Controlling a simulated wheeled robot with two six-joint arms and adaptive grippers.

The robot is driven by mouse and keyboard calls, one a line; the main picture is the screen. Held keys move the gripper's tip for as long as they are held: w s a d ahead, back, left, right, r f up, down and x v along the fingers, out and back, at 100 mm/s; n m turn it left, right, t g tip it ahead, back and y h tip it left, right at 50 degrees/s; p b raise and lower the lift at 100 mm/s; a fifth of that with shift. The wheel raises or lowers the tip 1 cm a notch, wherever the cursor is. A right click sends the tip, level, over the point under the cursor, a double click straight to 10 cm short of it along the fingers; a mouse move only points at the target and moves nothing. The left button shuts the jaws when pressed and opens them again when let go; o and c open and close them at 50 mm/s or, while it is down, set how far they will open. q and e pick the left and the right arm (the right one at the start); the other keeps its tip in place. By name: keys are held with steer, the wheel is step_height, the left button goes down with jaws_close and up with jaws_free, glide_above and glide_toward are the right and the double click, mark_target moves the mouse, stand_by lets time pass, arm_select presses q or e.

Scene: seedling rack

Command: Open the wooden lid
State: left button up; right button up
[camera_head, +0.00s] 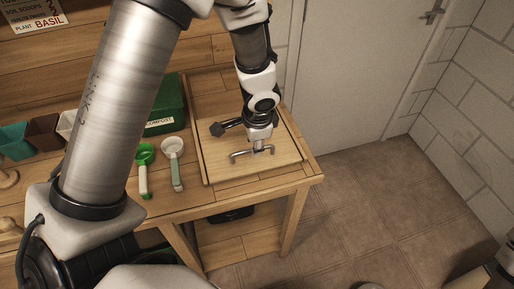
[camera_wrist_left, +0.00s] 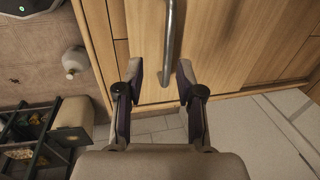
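The wooden lid (camera_head: 222,172) lies flat and closed in the right part of the wooden bench top. A grey metal bar handle (camera_head: 238,155) is on it, near the lid's front half. My left gripper (camera_head: 258,134) is over the lid, right at the handle, and partly hides it. In the left wrist view, my left gripper (camera_wrist_left: 158,72) has its two fingers spread apart. The handle (camera_wrist_left: 171,30) runs between and beyond the fingertips, with a gap on both sides. I cannot tell how deep it is between them. My right gripper is not in view.
A green compost box (camera_head: 165,108) stands left of the lid. A green scoop (camera_head: 143,170) and a pale scoop (camera_head: 175,165) lie beside the lid. Several small pots stand farther left. The floor (camera_head: 370,205) right of the bench is clear, with a door (camera_head: 345,60) behind.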

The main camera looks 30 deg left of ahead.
mark_target(256, 159)
arm_select(q)
steer(key=shift+a+f, duration=0.25)
steer(key=shift+f, duration=0.7)
steer(key=w+f, duration=0.2)
steer(key=shift+w+a+b, duration=0.2)
steer(key=shift+w+b, duration=0.1)
steer(key=shift+w, duration=0.25)
steer(key=shift+s+d+r, duration=0.1)
steer(key=shift+s+r, duration=0.05)
steer(key=shift+s, duration=0.1)
steer(key=shift+c, duration=0.3)
steer(key=shift+s+r, duration=0.25)
steer(key=shift+s, duration=0.15)
steer(key=c, duration=0.6)
steer(key=shift+s, duration=0.15)
jaws_close()
steer(key=shift+f, duration=0.1)
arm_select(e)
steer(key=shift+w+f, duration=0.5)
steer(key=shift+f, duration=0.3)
